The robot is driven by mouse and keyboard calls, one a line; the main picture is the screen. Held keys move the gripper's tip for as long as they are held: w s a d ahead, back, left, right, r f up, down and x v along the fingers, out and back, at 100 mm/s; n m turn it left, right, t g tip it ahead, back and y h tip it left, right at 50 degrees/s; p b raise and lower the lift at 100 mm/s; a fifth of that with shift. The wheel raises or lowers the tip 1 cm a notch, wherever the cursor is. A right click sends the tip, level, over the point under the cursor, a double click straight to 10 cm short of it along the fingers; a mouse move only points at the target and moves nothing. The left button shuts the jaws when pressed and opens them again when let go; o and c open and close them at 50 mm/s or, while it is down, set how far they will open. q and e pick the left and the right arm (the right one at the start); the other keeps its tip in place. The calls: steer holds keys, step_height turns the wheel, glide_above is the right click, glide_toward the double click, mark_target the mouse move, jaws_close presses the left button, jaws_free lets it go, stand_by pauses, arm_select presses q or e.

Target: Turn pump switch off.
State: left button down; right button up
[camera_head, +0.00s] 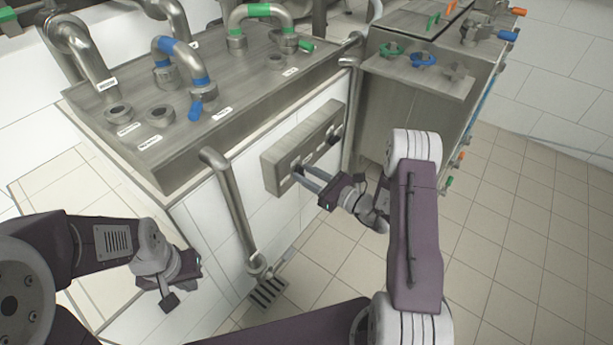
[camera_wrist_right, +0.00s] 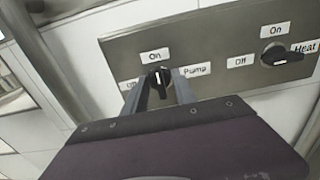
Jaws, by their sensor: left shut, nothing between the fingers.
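The pump switch (camera_wrist_right: 158,80) is a black knob on the steel panel, under an "On" label, with the "Off" label to its left and the "Pump" label to its right. Its grip stands roughly upright. My right gripper (camera_head: 303,176) reaches the panel; in the right wrist view its fingers (camera_wrist_right: 163,84) are apart, one on each side of the knob. I cannot tell whether they touch it. My left gripper (camera_head: 168,301) is shut and empty, low at the left, away from the panel.
The heat switch (camera_wrist_right: 282,56) sits right of the pump switch, its grip lying roughly sideways. The switch panel (camera_head: 272,178) is on the tiled side of the steel counter (camera_head: 185,160). A vertical pipe (camera_head: 232,205) stands left of the panel. Open floor lies at the right.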

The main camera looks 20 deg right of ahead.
jaws_close()
